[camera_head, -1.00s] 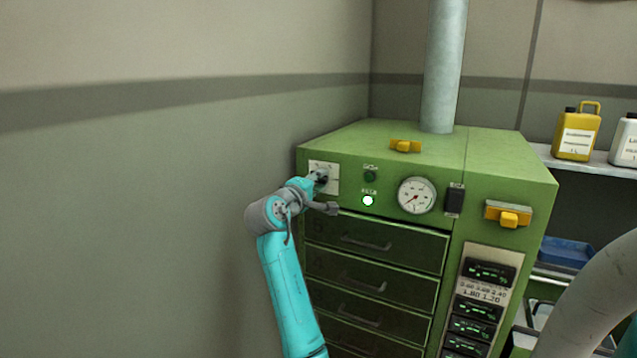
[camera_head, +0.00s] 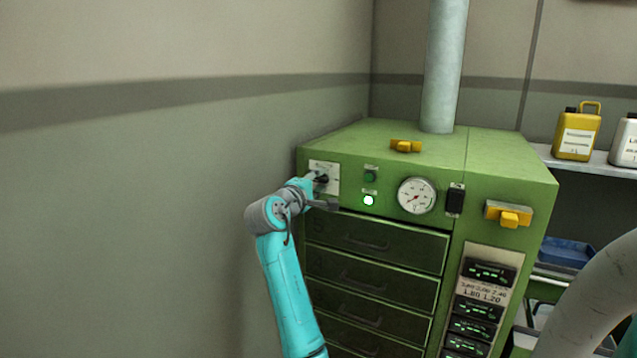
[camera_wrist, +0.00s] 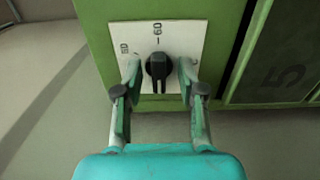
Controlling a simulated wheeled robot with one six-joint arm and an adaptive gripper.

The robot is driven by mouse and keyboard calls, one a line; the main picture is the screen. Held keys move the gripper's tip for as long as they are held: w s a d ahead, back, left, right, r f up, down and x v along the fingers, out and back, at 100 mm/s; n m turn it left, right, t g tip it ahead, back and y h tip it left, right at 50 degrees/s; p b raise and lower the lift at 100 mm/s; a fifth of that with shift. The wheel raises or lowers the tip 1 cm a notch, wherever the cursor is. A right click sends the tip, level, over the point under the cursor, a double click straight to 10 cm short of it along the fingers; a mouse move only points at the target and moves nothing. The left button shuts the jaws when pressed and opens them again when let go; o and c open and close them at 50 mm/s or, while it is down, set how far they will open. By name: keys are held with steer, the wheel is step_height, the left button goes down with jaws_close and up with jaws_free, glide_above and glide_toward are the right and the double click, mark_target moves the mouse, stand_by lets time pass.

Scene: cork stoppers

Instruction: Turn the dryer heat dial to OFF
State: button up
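The green dryer (camera_head: 480,165) stands against the back wall, with a white dial plate (camera_head: 331,171) at the upper left of its front. The black heat dial (camera_wrist: 158,68) sits on this plate in the wrist view, its narrow grip roughly upright near the "60" mark. In the head view the dial (camera_head: 321,179) is partly covered by my arm. My gripper (camera_wrist: 160,80) is open, with one finger on each side of the dial and a visible gap to its grip. The OFF mark cannot be made out.
Drawers with handles (camera_head: 365,243) lie below. The left wall (camera_head: 150,230) is close to my arm.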

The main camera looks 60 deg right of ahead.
steer(key=s+a, duration=0.1)
steer(key=a, duration=1.1)
stand_by(0.4)
